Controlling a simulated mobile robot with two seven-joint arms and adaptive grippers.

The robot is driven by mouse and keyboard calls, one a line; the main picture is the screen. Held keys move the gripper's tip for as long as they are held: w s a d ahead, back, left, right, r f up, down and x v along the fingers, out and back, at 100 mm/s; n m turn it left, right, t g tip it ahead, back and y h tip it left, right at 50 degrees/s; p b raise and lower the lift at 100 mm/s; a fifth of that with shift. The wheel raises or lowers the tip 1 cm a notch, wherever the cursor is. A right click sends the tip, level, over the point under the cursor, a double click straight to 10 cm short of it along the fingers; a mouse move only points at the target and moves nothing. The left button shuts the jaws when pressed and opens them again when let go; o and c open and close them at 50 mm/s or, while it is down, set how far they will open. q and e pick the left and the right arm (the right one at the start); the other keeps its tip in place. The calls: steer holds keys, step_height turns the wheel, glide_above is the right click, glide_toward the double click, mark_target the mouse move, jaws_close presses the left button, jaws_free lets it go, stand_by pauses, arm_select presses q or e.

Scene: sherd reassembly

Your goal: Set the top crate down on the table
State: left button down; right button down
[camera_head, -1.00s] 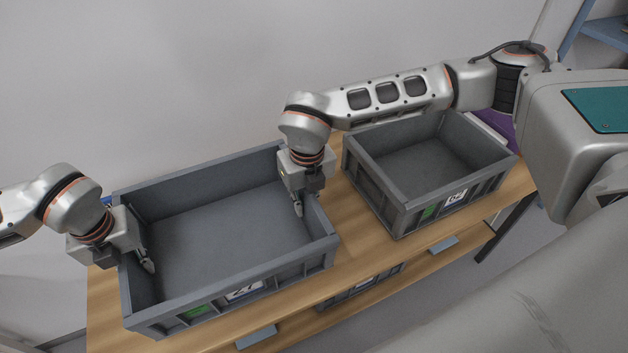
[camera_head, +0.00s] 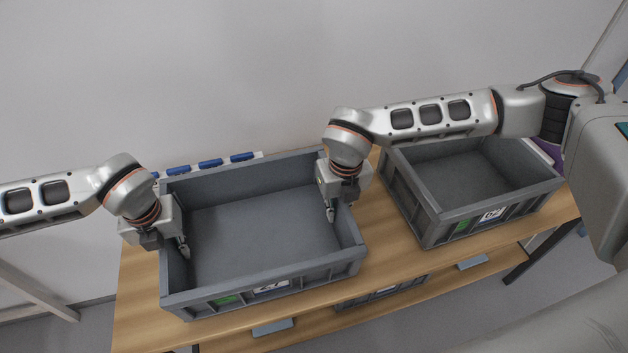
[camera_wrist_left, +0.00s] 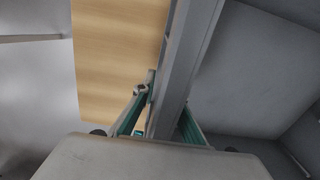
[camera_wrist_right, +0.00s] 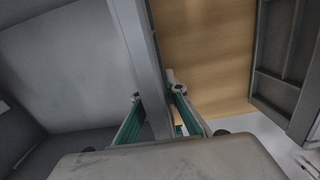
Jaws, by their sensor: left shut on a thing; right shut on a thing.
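A large grey open crate (camera_head: 264,232), empty inside, with a green label and a white number label on its front wall, is at or just above the wooden table (camera_head: 140,290); I cannot tell whether its base touches. My left gripper (camera_head: 172,248) is shut on its left wall, which runs between the fingers in the left wrist view (camera_wrist_left: 172,85). My right gripper (camera_head: 342,208) is shut on its right wall, also seen between the fingers in the right wrist view (camera_wrist_right: 142,70). The crate's underside is hidden.
A second grey empty crate (camera_head: 470,175) stands on the table to the right, with a narrow gap between the two. Blue objects (camera_head: 210,163) lie in a row behind the large crate. Another crate (camera_head: 385,292) is on the lower shelf. A wall is behind.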

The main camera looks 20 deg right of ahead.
arm_select(q)
steer(key=shift+f, duration=0.45)
arm_select(e)
steer(key=shift+f, duration=0.45)
arm_select(q)
steer(key=c, duration=2.4)
jaws_free()
steer(key=shift+f, duration=0.15)
arm_select(e)
steer(key=c, duration=2.4)
jaws_free()
steer(key=shift+f, duration=0.15)
arm_select(q)
steer(key=o, duration=0.4)
steer(key=shift+c, duration=0.2)
arm_select(e)
steer(key=o, duration=0.4)
steer(key=shift+c, duration=0.2)
arm_select(q)
steer(key=r, duration=0.8)
steer(key=s+r, duration=0.1)
steer(key=r, duration=0.2)
steer(key=shift+r, duration=0.55)
arm_select(e)
steer(key=shift+r, duration=0.65)
steer(key=r, duration=0.7)
steer(key=s+r, duration=0.1)
steer(key=r, duration=0.2)
steer(key=shift+r, duration=0.4)
